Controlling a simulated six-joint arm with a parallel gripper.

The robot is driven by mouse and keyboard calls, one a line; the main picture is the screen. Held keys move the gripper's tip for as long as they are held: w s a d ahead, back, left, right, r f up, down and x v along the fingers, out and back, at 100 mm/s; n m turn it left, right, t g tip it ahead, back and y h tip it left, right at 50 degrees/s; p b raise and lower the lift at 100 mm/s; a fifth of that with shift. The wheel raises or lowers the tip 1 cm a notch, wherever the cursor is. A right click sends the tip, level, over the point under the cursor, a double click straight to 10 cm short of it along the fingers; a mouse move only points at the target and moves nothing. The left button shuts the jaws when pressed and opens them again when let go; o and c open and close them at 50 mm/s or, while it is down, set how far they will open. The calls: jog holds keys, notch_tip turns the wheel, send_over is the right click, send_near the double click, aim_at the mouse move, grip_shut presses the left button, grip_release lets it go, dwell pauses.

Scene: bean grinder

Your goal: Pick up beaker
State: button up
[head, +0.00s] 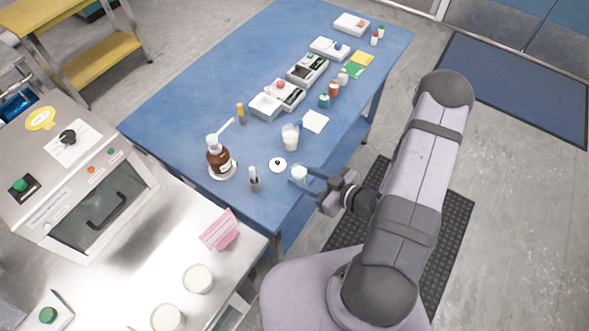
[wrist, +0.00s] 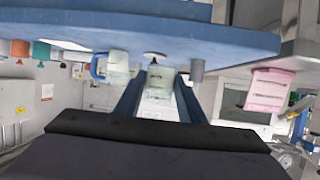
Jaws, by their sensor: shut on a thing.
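A small beaker (head: 299,172) with white contents sits between the blue fingers of my gripper (head: 303,180), near the table's front right edge. In the wrist view, which looks upside down, the beaker (wrist: 160,84) fills the gap between the fingertips of my gripper (wrist: 161,90). The gripper is shut on it, with a finger on each side. The beaker looks upright to the table; I cannot tell whether its base touches the top.
A round white dish with a dark knob (head: 278,165) and a small grey-white vial (head: 254,180) stand close left of the gripper. Balances and small bottles line the back of the blue table (head: 185,105). A pink sign (head: 218,230) stands on the metal bench.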

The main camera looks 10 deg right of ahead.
jog(key=s+d, duration=0.5)
jog(key=s, duration=0.1)
jog(key=shift+s+d+p, duration=0.2)
jog(key=shift+s+p, duration=0.1)
jog(key=shift+p, duration=0.15)
jog(key=shift+s, duration=0.1)
dwell(0.5)
jog(key=shift+d, duration=0.1)
